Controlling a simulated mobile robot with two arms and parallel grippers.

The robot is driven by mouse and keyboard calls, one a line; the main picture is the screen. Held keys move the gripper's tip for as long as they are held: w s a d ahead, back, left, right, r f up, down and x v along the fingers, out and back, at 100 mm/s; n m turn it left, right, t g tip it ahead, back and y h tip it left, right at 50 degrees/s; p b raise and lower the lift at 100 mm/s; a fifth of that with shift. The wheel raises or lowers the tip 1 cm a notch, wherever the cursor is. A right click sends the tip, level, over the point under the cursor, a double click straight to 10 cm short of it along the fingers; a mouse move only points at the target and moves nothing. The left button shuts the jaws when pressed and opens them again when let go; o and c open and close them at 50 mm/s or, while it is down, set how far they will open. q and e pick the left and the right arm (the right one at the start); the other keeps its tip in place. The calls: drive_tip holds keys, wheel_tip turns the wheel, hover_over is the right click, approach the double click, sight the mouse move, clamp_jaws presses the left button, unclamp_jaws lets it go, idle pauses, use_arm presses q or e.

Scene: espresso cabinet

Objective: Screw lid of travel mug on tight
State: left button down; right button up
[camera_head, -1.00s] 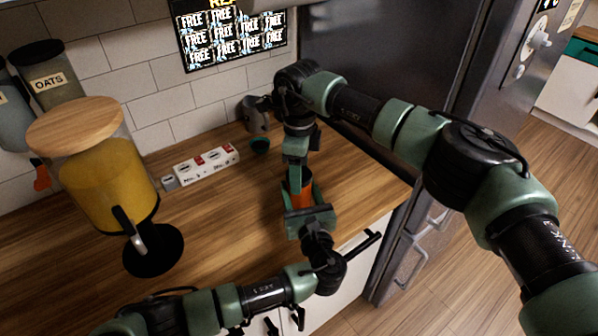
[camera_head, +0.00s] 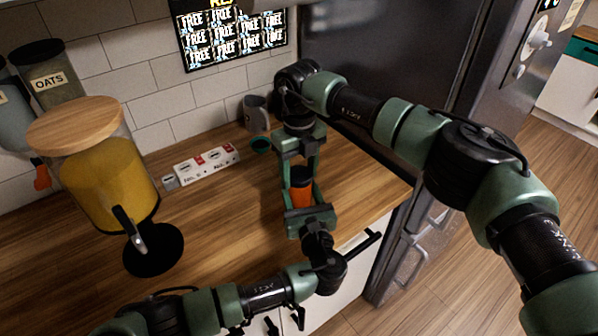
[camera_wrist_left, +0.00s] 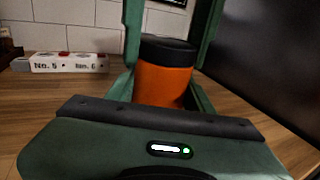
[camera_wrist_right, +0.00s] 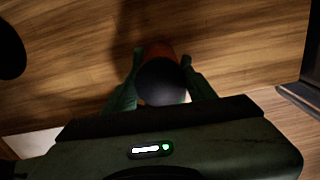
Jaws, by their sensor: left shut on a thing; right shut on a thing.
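The orange travel mug (camera_head: 301,196) stands upright near the counter's front right edge. Its black lid (camera_head: 300,173) sits on top; it also shows in the left wrist view (camera_wrist_left: 168,50) and from above in the right wrist view (camera_wrist_right: 161,82). I cannot tell how tight the lid is. My left gripper (camera_head: 302,190) reaches in low from the front and is shut on the mug's orange body (camera_wrist_left: 163,86). My right gripper (camera_head: 299,170) points down from above, with one finger on each side of the lid, and is shut on it.
A grey mug (camera_head: 256,113) stands by the wall. A large jar (camera_head: 105,185) stands at left. The dark fridge (camera_head: 400,60) rises close at right.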

idle(0.5)
drive_tip(key=o, duration=1.6)
drive_tip(key=shift+c, duration=0.2)
drive_tip(key=shift+r, duration=0.1)
drive_tip(key=shift+r, duration=2.15)
drive_tip(key=shift+c, duration=0.6)
